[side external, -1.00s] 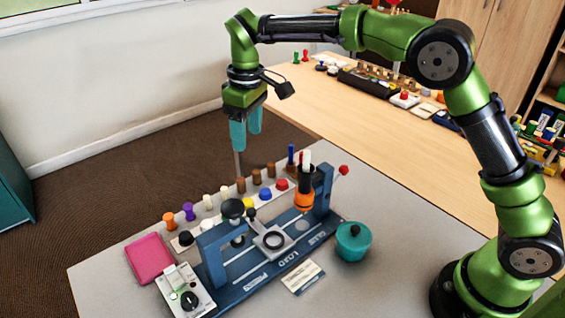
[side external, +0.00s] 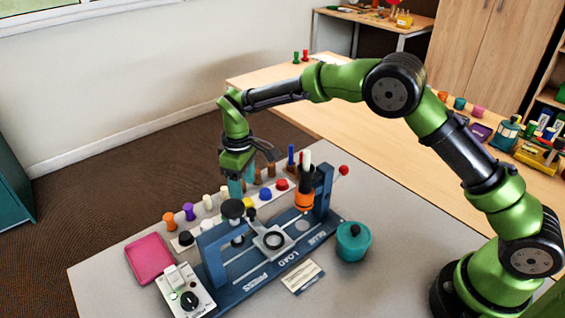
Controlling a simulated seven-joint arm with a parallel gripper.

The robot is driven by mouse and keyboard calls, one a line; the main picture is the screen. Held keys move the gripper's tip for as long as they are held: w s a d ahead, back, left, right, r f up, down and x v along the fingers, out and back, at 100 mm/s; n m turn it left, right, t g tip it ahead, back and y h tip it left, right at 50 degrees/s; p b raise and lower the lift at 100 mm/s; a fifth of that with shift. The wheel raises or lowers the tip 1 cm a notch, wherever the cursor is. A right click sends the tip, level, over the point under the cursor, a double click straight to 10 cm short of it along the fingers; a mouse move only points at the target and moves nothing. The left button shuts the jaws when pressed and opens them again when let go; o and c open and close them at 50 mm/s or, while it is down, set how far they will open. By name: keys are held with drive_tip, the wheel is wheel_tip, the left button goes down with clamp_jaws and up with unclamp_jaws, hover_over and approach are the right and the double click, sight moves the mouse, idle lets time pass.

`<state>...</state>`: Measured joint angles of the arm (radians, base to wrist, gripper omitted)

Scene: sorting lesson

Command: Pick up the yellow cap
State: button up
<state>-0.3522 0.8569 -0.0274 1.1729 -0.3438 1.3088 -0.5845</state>
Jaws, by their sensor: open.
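The yellow cap (side external: 249,203) is a small round piece in a row of coloured caps on a white strip, behind the blue press fixture (side external: 222,262). The fixture's black knob partly crowds the view of it. My gripper (side external: 241,187) points down with its teal fingers just behind and above the yellow cap in the picture. The fingers are open, and I see nothing held between them. The fingers hide part of the peg row behind the caps. I cannot tell the exact gap between the fingertips and the cap.
Blue (side external: 265,194) and red (side external: 281,185) caps lie right of the yellow one; a black cap (side external: 186,238) lies left. Orange (side external: 169,219) and purple (side external: 188,211) pegs stand behind. A pink tray (side external: 150,258), control box (side external: 187,298) and teal pot (side external: 353,242) stand around the fixture.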

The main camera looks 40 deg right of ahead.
sight(247, 201)
drive_tip(key=f, duration=0.5)
drive_tip(key=shift+s+d, duration=0.15)
drive_tip(key=shift+d, duration=0.1)
clamp_jaws()
